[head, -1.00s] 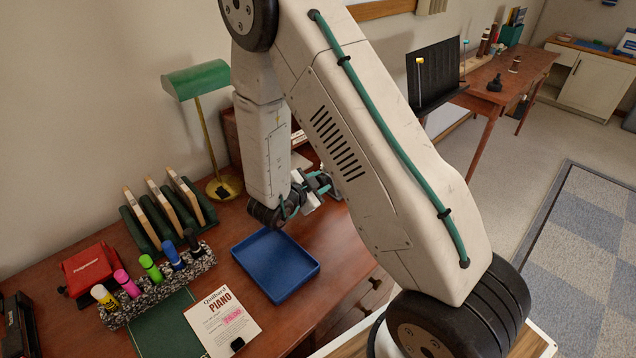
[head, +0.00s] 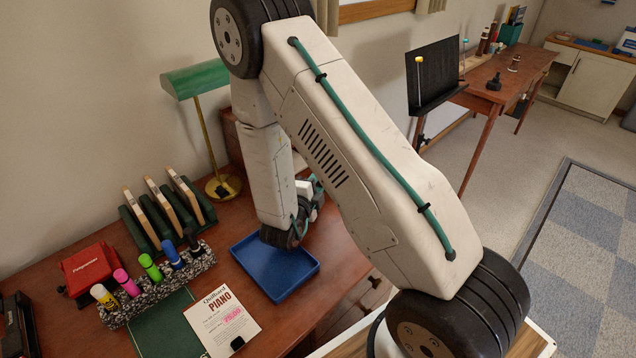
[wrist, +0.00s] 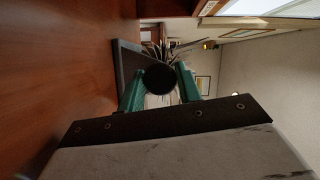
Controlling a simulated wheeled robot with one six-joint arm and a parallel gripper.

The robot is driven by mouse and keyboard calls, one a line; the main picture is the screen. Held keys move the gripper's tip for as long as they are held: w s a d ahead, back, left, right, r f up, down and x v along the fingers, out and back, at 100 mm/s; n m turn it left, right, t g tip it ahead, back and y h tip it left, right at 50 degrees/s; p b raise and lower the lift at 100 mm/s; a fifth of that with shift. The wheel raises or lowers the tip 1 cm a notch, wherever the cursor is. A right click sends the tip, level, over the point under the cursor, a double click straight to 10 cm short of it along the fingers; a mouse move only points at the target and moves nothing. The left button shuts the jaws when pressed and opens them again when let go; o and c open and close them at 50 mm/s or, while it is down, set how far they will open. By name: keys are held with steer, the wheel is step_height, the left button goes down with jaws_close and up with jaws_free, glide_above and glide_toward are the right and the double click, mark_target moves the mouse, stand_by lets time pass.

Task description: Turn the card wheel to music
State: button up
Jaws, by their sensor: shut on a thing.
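In the wrist view, my gripper (wrist: 160,88) has its two teal fingers closed on either side of a round black knob (wrist: 160,77). Behind the knob, the card wheel (wrist: 158,51) shows as a fan of pale cards beside a dark flat part. The knob hides the middle of the wheel, and I cannot read any card or tell which one is up. In the head view, my arm hides the wheel and most of the gripper, just beyond the blue tray.
The blue tray (head: 266,285) lies empty beneath my wrist on the wooden desk. Open floor lies right.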

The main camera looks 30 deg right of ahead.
steer(key=shift+m, duration=0.4)
steer(key=o, duration=0.9)
